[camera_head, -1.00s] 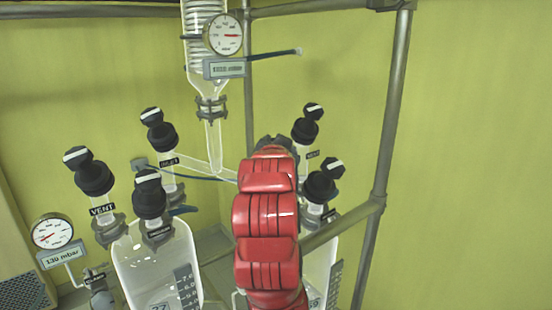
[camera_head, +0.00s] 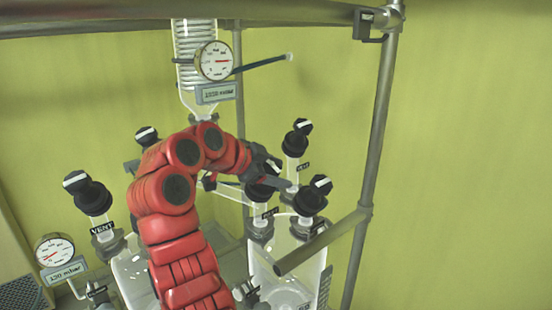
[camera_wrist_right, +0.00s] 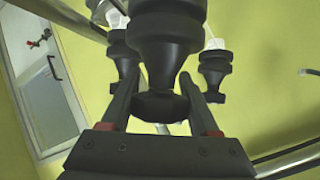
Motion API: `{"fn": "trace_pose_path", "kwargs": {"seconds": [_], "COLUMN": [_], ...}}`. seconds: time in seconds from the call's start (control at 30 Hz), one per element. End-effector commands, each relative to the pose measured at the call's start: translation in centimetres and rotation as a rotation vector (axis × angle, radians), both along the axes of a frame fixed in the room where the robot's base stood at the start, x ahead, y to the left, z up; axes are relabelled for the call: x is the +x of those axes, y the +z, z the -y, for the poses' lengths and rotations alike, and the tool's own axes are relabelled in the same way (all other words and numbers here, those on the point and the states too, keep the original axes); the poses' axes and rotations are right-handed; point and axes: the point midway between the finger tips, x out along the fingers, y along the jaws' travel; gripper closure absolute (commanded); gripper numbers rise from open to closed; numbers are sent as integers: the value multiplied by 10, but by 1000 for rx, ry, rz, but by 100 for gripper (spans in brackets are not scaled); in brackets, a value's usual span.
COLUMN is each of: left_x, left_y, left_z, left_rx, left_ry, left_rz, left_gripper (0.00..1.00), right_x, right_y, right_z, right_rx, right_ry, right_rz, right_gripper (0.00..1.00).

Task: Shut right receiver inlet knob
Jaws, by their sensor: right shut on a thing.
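The right receiver (camera_head: 262,271) is a clear glass vessel with black knobs on its necks. Its left knob (camera_head: 262,189), which I take for the inlet knob, has a label below it too small to read. My right gripper (camera_head: 275,175) is shut on this knob, and its fingers partly cover the knob's top. In the right wrist view the black knob (camera_wrist_right: 165,50) fills the middle, with a finger of the gripper (camera_wrist_right: 160,88) on each side. The angle of the knob's mark cannot be told. My left gripper is not in view.
The receiver's other knobs, one behind (camera_head: 298,138) and one at front right (camera_head: 312,196), stand close by. A grey metal bar (camera_head: 322,240) crosses before the vessel. The left receiver (camera_head: 128,268) and a pressure gauge (camera_head: 54,250) are at left. A glass column (camera_head: 195,55) hangs above.

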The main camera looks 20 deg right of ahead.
Motion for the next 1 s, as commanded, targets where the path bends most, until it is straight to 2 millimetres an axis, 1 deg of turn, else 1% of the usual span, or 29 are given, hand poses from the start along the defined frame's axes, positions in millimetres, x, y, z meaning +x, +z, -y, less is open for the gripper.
{"fn": "trace_pose_path", "kwargs": {"seconds": [0.03, 0.1, 0.3, 0.5, 0.7, 1.0], "left_x": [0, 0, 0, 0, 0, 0], "left_y": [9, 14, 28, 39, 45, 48], "left_z": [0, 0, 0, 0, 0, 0], "left_rx": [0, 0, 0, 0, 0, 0], "left_ry": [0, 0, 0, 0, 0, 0], "left_rz": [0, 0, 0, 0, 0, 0], "left_gripper": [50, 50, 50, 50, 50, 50], "right_x": [-1, -3, -6, -9, -10, -11], "right_y": [5, 3, 1, -2, -4, -8], "right_z": [1, 1, 1, 0, -1, -1], "right_rx": [23, 53, 117, 164, 194, 208], "right_ry": [-38, -93, -213, -296, -350, -379], "right_rz": [-13, -25, -46, -63, -70, -78], "right_gripper": [94, 94, 94, 94, 94, 94]}}
